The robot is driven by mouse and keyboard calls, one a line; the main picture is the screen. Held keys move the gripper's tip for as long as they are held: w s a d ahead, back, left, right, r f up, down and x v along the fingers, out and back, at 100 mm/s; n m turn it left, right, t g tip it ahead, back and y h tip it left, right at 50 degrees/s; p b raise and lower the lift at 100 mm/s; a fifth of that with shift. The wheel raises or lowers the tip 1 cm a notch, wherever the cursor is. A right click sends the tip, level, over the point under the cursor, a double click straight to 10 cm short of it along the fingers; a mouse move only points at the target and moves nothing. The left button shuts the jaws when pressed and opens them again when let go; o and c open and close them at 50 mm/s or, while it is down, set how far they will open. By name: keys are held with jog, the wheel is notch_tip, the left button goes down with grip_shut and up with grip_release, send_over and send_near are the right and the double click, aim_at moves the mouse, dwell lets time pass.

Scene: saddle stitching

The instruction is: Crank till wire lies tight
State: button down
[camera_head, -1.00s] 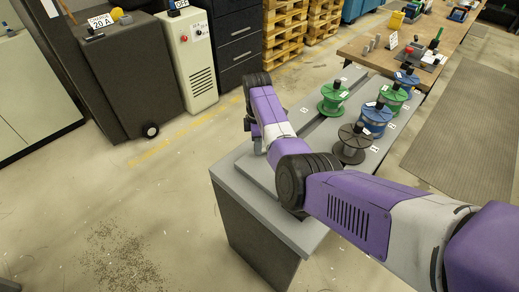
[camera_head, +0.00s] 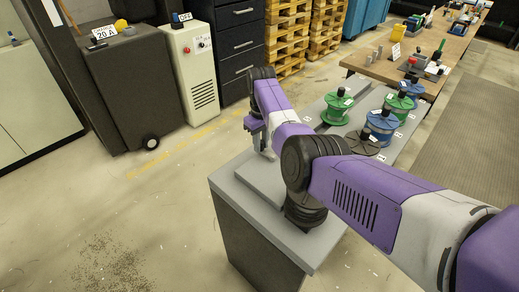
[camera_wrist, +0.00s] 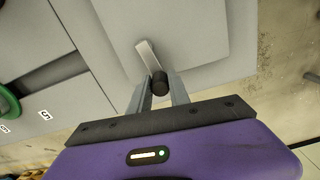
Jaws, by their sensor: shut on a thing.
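In the wrist view, my gripper (camera_wrist: 161,90) is shut on the dark round knob (camera_wrist: 160,80) at the end of a crank. The crank's light grey arm (camera_wrist: 149,56) runs from the knob up and left over a grey plate (camera_wrist: 200,35). In the head view, my gripper (camera_head: 268,150) is low over the grey machine bench (camera_head: 310,238), and my own arm hides most of the crank. Several wire spools stand on the bench: a green one (camera_head: 337,106), another green one (camera_head: 398,104), and a dark one (camera_head: 362,145). The wire itself cannot be made out.
A blue spool (camera_head: 381,124) stands close to the other spools. A wooden workbench (camera_head: 450,52) with tools is behind at right. Dark and cream cabinets (camera_head: 190,65) and pallets (camera_head: 287,38) line the back. The floor at left is clear.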

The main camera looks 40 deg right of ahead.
jog(key=m, duration=0.2)
jog(key=d+m+b, duration=0.1)
jog(key=d+m, duration=0.1)
jog(key=m, duration=0.1)
jog(key=shift+d+m+b, duration=0.25)
jog(key=shift+m+b, duration=0.05)
jog(key=shift+b, duration=0.1)
jog(key=m, duration=0.1)
jog(key=d+m, duration=0.1)
jog(key=m, duration=0.1)
jog(key=s+m, duration=0.1)
jog(key=shift+d+r, duration=0.1)
jog(key=shift+d, duration=0.2)
jog(key=m, duration=0.2)
jog(key=s+d+m+p, duration=0.1)
jog(key=m, duration=0.2)
jog(key=shift+s+d+m+p, duration=0.2)
jog(key=shift+s+m+p, duration=0.1)
jog(key=shift+s+m, duration=0.1)
jog(key=shift+s+d+m+p, duration=0.1)
jog(key=shift+s+m+p, duration=0.35)
jog(key=shift+m, duration=0.6)
jog(key=shift+s+d+m+p, duration=0.1)
jog(key=shift+s+m+p, duration=0.3)
jog(key=shift+m, duration=0.65)
jog(key=c, duration=1.2)
grip_release()
notch_tip(320, 180, up, 8)
jog(key=shift+b, duration=0.3)
